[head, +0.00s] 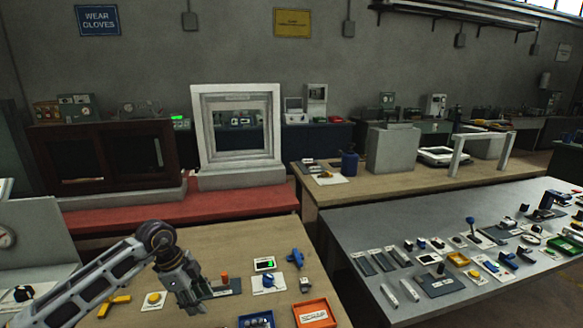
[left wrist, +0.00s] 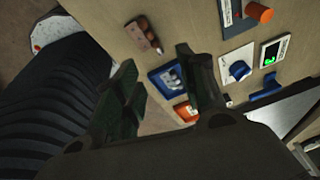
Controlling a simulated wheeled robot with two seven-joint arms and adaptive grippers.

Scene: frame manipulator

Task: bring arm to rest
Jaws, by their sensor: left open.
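My left arm comes in from the lower left in the head view, and its gripper (head: 183,285) hangs over the near wooden table. In the left wrist view the two fingers of the left gripper (left wrist: 160,85) stand apart with nothing between them. The gripper is beside a grey plate with an orange knob (head: 224,278); the orange knob also shows in the left wrist view (left wrist: 259,13). My right gripper is in neither view.
The near wooden table (head: 225,240) holds a yellow button (head: 153,298), a yellow handle (head: 115,305), a blue knob (head: 268,281), a blue clamp-like part (head: 295,256) and an orange tray (head: 315,314). A grey table (head: 350,225) with several small parts stands right. A white frame (head: 238,174) stands behind.

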